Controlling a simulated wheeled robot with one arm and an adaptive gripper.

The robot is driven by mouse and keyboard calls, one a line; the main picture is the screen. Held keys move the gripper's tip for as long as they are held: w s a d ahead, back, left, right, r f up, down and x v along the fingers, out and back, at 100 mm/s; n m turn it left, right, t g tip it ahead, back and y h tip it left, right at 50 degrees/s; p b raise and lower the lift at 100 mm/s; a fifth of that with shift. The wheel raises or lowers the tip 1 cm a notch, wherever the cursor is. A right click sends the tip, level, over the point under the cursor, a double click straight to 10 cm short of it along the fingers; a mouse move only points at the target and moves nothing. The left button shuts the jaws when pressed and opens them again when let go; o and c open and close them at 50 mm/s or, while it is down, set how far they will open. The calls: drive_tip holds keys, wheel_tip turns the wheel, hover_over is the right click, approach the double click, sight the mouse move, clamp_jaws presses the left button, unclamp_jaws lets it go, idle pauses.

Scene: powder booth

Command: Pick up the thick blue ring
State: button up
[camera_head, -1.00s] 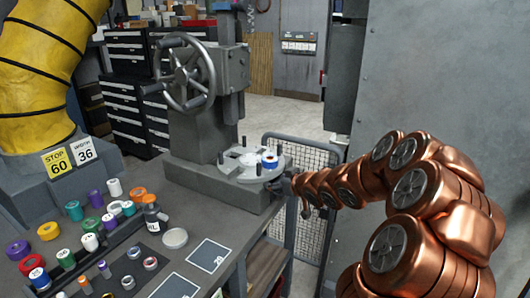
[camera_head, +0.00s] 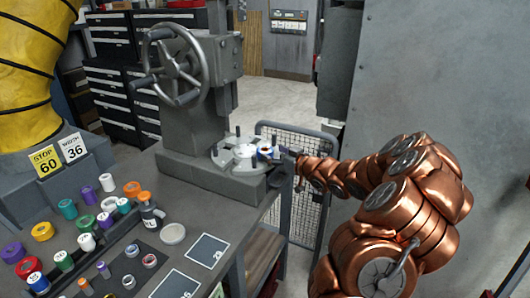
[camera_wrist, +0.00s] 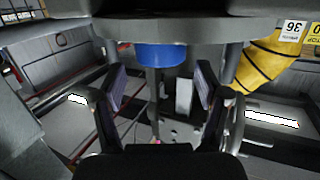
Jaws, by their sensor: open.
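In the head view my gripper (camera_head: 282,157) is small and dark at the plate's right edge, close beside the ring. I cannot tell whether it touches.
Upright pegs stand around the plate, beside the machine's column (camera_head: 196,120) and handwheel (camera_head: 172,65). A mesh panel (camera_head: 305,205) stands right of the bench.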

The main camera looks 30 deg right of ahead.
sight(270, 152)
drive_tip(key=shift+p+x, duration=0.6)
drive_tip(key=shift+x, duration=0.45)
drive_tip(key=shift+p+x, duration=0.55)
drive_tip(key=shift+x, duration=0.9)
drive_tip(key=c, duration=1.2)
